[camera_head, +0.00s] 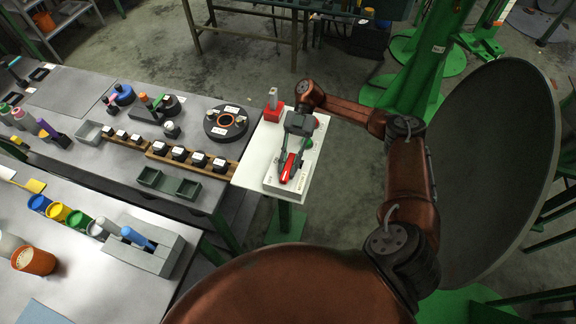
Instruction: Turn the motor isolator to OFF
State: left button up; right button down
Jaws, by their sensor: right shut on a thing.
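The motor isolator is a pale grey box (271,182) with a red handle (288,171), on a small white stand right of the long bench. Small print on the box is too small to read. My right gripper (292,161) reaches over the stand from the back, its fingers pointing toward the near side. It is shut on the red handle, with a finger on each side. The handle lies lengthwise along the box, slightly slanted. The gripper hides part of the box and the handle's far end. My left gripper is not in view.
On the stand (252,168) are a red block with a grey upright (273,105) behind, and a green knob (308,142) close to the right of my gripper. The bench at left holds a round black fixture (226,122), labelled black blocks and green trays (168,184).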

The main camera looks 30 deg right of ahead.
jog(key=c, duration=1.8)
grip_release()
jog(key=shift+o, duration=0.2)
jog(key=v, duration=0.7)
jog(key=shift+w+d, duration=0.15)
jog(key=shift+w, duration=0.05)
jog(key=shift+r, duration=0.15)
